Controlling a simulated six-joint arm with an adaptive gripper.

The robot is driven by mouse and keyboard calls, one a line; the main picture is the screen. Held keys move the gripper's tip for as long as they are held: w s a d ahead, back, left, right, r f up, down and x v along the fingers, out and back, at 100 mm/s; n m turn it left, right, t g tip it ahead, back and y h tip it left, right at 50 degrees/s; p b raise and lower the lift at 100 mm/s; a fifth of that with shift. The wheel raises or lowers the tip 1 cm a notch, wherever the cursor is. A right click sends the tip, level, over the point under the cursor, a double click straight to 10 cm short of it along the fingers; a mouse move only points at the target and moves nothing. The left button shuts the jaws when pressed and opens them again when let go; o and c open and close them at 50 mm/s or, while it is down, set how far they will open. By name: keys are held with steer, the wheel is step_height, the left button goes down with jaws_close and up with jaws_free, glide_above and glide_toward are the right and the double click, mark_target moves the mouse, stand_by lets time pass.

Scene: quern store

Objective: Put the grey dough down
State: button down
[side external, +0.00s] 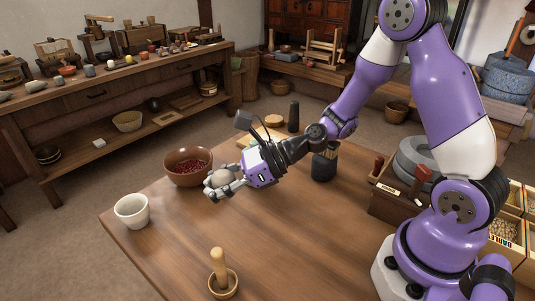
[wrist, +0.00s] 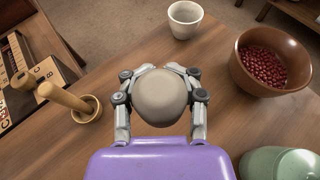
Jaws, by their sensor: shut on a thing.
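The grey dough (wrist: 160,97) is a smooth, round grey-beige ball. My gripper (wrist: 160,72) is shut on it, with the fingers wrapped around both sides. In the side external view my gripper (side external: 215,187) holds the dough (side external: 221,178) over the wooden table (side external: 290,240), just in front of the brown bowl. The dough looks to be above the tabletop, but the exact gap under it cannot be told. The fingers partly hide it in the side external view.
A brown bowl (side external: 187,154) of red beans stands behind my gripper. A white cup (side external: 132,210) is near the table's left edge. A mortar with a wooden pestle (side external: 220,268) stands at the front. A dark pot of sticks (side external: 324,164) stands to the right. The middle of the table is clear.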

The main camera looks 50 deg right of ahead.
step_height(320, 180, up, 6)
steer(key=shift+w+d+r, duration=0.15)
steer(key=w+d+f+m+t+h, duration=0.1)
steer(key=w+d+m+t+h, duration=0.35)
steer(key=d, duration=1.05)
steer(key=w+d+m+t+h, duration=0.1)
steer(key=w+d+m+h, duration=0.2)
steer(key=d+m+h, duration=0.75)
steer(key=s+d+g, duration=0.2)
steer(key=s+d, duration=0.1)
steer(key=d, duration=1.3)
steer(key=shift+h, duration=0.3)
steer(key=f, duration=0.9)
steer(key=shift+s+d+f, duration=0.1)
steer(key=shift+d, duration=0.1)
steer(key=shift+t, duration=0.25)
steer(key=shift+f, duration=2.5)
steer(key=shift+f, duration=0.15)
steer(key=shift+c, duration=2.1)
jaws_free()
